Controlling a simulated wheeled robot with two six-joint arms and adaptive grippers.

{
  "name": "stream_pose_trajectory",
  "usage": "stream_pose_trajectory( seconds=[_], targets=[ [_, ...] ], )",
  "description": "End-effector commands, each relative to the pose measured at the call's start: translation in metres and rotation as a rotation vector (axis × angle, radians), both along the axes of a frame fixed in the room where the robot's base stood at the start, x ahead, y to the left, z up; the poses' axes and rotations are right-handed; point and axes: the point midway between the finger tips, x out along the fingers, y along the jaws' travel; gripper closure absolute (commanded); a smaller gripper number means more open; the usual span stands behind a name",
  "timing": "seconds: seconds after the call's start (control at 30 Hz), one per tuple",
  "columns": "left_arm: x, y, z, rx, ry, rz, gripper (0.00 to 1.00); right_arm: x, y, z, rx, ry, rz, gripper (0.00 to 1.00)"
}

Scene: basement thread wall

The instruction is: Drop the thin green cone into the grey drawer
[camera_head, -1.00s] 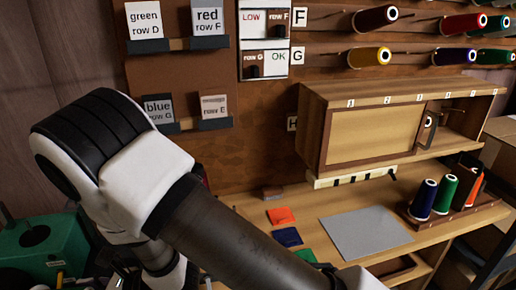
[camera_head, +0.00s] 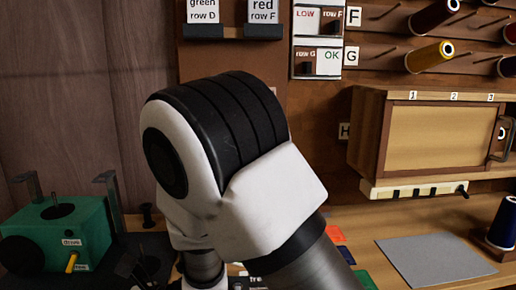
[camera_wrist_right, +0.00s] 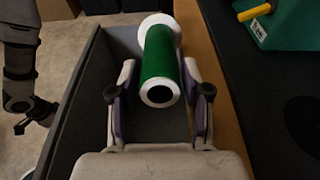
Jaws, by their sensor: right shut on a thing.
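The green cone (camera_wrist_right: 160,58), a green spool with white ends, lies between the two fingers of my right gripper (camera_wrist_right: 160,98) in the right wrist view. The gripper is shut on it. The grey drawer (camera_wrist_right: 71,95) is open beneath them, and the cone shows over its inside. The cone's exact height above the drawer floor is hard to tell. A part of my left arm with a dark end, perhaps its gripper (camera_wrist_right: 32,122), shows at the left edge, and its jaw state is unclear. In the head view, my arm hides the drawer and cone.
A green machine (camera_head: 75,237) with a yellow handle stands on the bench at left. A grey mat (camera_head: 436,259), a wooden cabinet (camera_head: 434,137) and a dark blue cone (camera_head: 505,222) are at right. Bare floor (camera_wrist_right: 42,88) lies left of the drawer.

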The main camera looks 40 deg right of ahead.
Motion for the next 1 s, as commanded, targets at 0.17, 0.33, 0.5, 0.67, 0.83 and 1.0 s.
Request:
stream_pose_trajectory(
  seconds=[0.17, 0.33, 0.5, 0.67, 0.83, 1.0],
  targets=[
    [0.0, 0.0, -0.001, 0.0, 0.0, 0.0, 0.63, 0.0, 0.0, -0.003, 0.0, -0.001, 0.0, 0.83],
    [0.0, 0.0, -0.001, 0.0, 0.0, 0.0, 0.63, 0.0, 0.0, -0.003, 0.0, -0.001, 0.0, 0.28],
    [0.0, 0.0, -0.002, 0.0, 0.0, 0.0, 0.63, 0.0, 0.0, -0.003, 0.0, -0.001, 0.0, 0.23],
    [0.0, 0.0, -0.002, 0.0, 0.0, 0.0, 0.63, 0.0, -0.001, -0.003, 0.0, -0.001, 0.0, 0.23],
    [0.0, 0.0, -0.001, 0.0, 0.0, 0.0, 0.63, -0.01, -0.016, 0.003, 0.005, -0.001, -0.005, 0.23],
    [0.0, 0.0, -0.002, 0.0, 0.0, 0.0, 0.63, -0.029, -0.041, 0.011, 0.009, 0.0, -0.004, 0.23]
  ],
)
